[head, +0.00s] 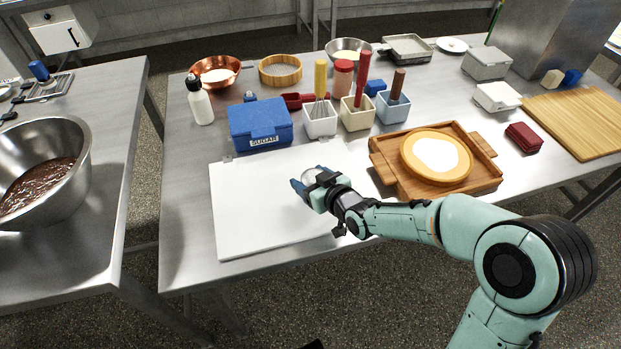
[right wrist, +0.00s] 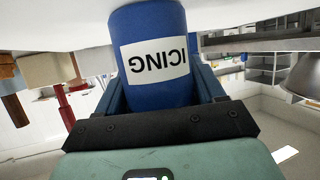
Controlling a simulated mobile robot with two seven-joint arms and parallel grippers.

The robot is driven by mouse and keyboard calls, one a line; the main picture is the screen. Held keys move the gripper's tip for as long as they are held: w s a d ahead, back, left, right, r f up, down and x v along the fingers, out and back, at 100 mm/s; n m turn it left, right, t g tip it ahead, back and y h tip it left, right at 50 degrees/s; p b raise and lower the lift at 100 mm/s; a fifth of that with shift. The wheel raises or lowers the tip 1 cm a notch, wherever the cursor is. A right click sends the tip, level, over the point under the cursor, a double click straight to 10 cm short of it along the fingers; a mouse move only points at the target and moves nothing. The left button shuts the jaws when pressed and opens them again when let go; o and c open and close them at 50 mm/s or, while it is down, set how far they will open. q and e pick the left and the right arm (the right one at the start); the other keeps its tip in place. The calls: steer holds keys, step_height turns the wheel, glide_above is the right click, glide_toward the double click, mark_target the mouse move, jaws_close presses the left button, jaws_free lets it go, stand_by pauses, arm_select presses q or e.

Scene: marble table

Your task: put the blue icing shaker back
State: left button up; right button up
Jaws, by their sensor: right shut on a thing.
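My right gripper (head: 304,184) is low over the white board (head: 255,225), near its right part. In the right wrist view it is shut on the blue icing shaker (right wrist: 157,88), which has a white label reading ICING. That view is upside down, with the board along its top, so the shaker looks upright. Its base is at or close to the board; I cannot tell if it touches. In the head view the gripper hides most of the shaker. My left gripper is not in view.
Behind the board are the blue sugar box (head: 260,126) and white (head: 320,121), cream (head: 356,116) and light blue (head: 392,109) tool holders. A wooden tray (head: 487,180) bearing a round cake is to the right. The board's left part is clear.

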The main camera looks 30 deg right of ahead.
steer(key=o, duration=1.2)
steer(key=shift+c, duration=0.2)
steer(key=shift+s, duration=0.15)
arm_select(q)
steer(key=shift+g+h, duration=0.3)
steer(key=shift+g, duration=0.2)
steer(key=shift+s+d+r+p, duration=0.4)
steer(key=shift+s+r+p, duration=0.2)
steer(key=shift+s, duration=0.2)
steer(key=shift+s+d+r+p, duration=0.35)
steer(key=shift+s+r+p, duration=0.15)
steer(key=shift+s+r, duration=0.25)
arm_select(e)
steer(key=a+v, duration=0.1)
steer(key=v, duration=1.2)
steer(key=shift+d, duration=0.5)
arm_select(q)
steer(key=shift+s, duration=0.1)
